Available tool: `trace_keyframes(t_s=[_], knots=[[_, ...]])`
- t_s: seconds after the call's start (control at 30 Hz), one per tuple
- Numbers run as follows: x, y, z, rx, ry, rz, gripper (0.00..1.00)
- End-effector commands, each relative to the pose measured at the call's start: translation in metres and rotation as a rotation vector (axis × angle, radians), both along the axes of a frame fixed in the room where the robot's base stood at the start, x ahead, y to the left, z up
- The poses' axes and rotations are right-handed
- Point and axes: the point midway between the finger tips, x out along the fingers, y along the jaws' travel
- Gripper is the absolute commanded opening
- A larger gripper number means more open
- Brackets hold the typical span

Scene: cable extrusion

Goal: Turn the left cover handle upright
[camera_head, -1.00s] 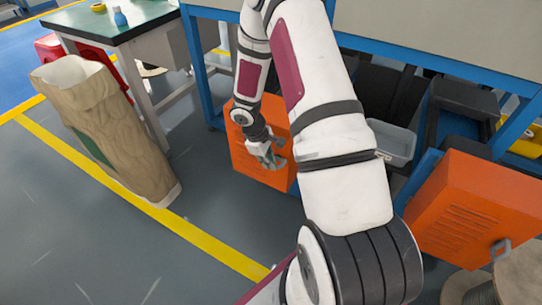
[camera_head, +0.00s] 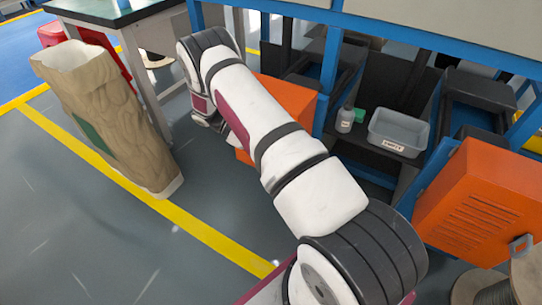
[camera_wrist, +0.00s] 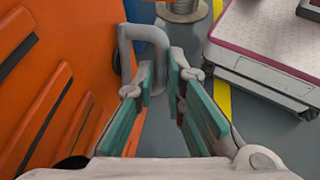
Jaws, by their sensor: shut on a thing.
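The left orange cover (camera_head: 290,100) stands under the bench in the head view, partly hidden behind my arm. In the wrist view its slotted orange face (camera_wrist: 45,75) fills the left side. Its grey, bent handle (camera_wrist: 143,34) stands out from the face near the top middle. My gripper (camera_wrist: 161,78) is shut on this handle, with the green-padded fingers on either side of it. The fingers partly hide the handle's lower part. In the head view the gripper and handle are hidden behind my arm, so the handle's tilt cannot be told there.
A right orange cover (camera_head: 475,205) with its own grey handle (camera_head: 521,244) stands at the right. A grey bin (camera_head: 398,132) and a bottle (camera_head: 345,119) sit on the shelf between. A tall brown sack (camera_head: 105,120) stands left. The floor between sack and arm is clear.

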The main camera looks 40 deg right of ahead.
Motion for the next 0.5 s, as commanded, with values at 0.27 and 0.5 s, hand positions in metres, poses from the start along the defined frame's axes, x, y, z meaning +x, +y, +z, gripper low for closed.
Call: trace_keyframes(t_s=[0.27,0.5], knots=[[0.0005,0.0009,-0.0125,-0.079,0.215,0.001,0.00],[0.0000,0.0003,-0.0140,-0.123,0.341,0.000,0.00]])
